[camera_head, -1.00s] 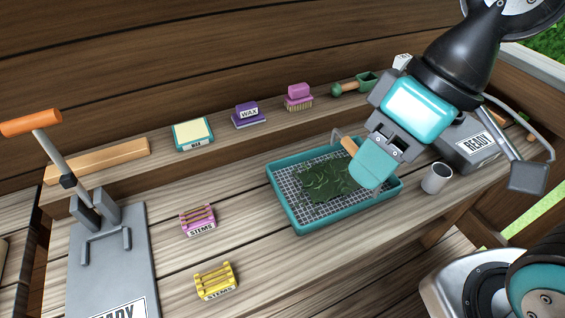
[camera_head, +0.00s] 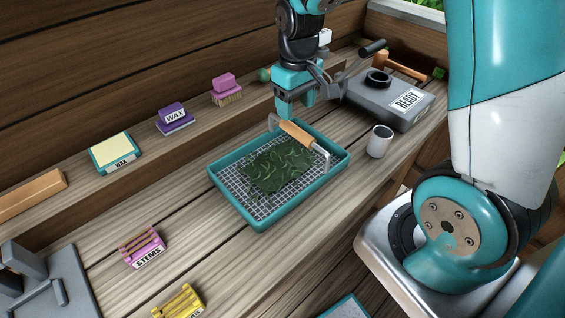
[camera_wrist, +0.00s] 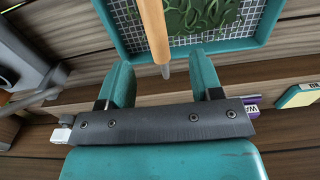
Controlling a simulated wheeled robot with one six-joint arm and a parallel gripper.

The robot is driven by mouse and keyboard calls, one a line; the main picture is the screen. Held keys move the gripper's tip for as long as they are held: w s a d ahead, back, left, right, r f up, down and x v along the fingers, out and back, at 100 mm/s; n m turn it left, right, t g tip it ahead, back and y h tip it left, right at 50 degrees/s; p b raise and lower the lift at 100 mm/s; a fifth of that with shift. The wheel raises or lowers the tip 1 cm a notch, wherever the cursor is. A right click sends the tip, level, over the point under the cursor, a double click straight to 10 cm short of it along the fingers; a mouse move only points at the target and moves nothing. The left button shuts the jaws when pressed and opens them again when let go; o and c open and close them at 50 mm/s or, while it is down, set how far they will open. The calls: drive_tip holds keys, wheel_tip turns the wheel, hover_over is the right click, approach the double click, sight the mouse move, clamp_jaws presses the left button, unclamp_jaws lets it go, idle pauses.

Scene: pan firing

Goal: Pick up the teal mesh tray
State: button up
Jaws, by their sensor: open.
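The teal mesh tray (camera_head: 240,212) rests on the wooden bench, with dark green leaves (camera_head: 275,168) on its mesh. A wooden handle (camera_head: 297,133) on a metal bracket rises over its far right side. My gripper (camera_head: 291,112) is open and empty, pointing down beside the far end of the handle. In the wrist view, my gripper (camera_wrist: 161,72) shows two teal fingers spread apart. The handle (camera_wrist: 153,30) lies between their lines, its near end at the gap. The tray rim (camera_wrist: 225,45) is just ahead of the fingertips. Contact cannot be told.
Pink (camera_head: 143,249) and yellow (camera_head: 180,303) STEMS holders stand to the left.

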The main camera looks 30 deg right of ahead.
sight(296, 129)
wheel_tip(296, 129, down, 5)
drive_tip(key=shift+f, duration=0.1)
drive_tip(key=shift+s+d+f+p, duration=0.1)
drive_tip(key=shift+f+p, duration=0.15)
drive_tip(key=shift+f, duration=0.6)
drive_tip(key=shift+w+d+f+p, duration=0.1)
drive_tip(key=shift+f+p, duration=0.15)
drive_tip(key=shift+f, duration=0.65)
drive_tip(key=shift+s+d+f+p, duration=0.1)
drive_tip(key=shift+f+p, duration=0.15)
drive_tip(key=shift+f, duration=0.6)
clamp_jaws()
